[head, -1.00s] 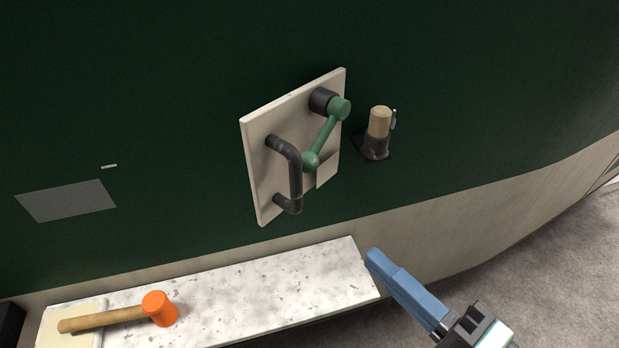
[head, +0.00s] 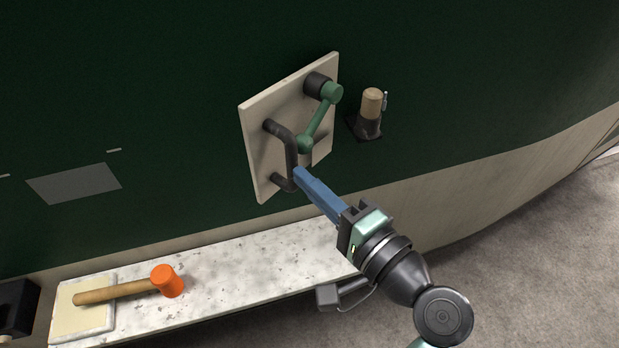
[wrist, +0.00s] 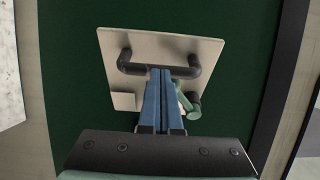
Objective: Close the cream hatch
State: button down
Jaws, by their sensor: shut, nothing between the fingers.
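The cream hatch (head: 262,155) is a square panel on the dark green wall, standing at an angle to it. It carries a dark bar handle (head: 291,150) and a green crank lever (head: 319,122) on a black hub. My gripper (head: 298,174) has blue fingers, closed together with nothing between them. In the head view its tips are at the lower end of the bar handle. In the wrist view the hatch (wrist: 205,50) is ahead, and the fingertips (wrist: 160,70) overlap the middle of the handle (wrist: 180,71). I cannot tell whether they touch it.
A wooden-topped peg in a black bracket (head: 368,115) sits on the wall right of the hatch. Below is a speckled shelf (head: 240,268) with an orange-headed mallet (head: 168,281) lying on a cream pad. A grey plate (head: 75,184) is on the wall at left.

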aim_at(253, 164)
jog(key=a+m+h+p, duration=0.1)
jog(key=w+a+m+t+h+p, duration=0.1)
jog(key=a, duration=0.1)
jog(key=a+t+h+p, duration=0.1)
jog(key=a, duration=0.1)
jog(key=shift+w+r+m+h, duration=0.2)
jog(key=shift+w+m+h, duration=0.15)
jog(key=shift+m+h, duration=0.05)
jog(key=w+a+p, duration=0.1)
jog(key=w+a, duration=0.1)
jog(key=a, duration=0.1)
jog(key=shift+w+f+p, duration=0.1)
jog(key=shift+w+p, duration=0.2)
jog(key=shift+w, duration=0.05)
jog(key=shift+w+a+f, duration=0.1)
jog(key=shift+w+a, duration=0.55)
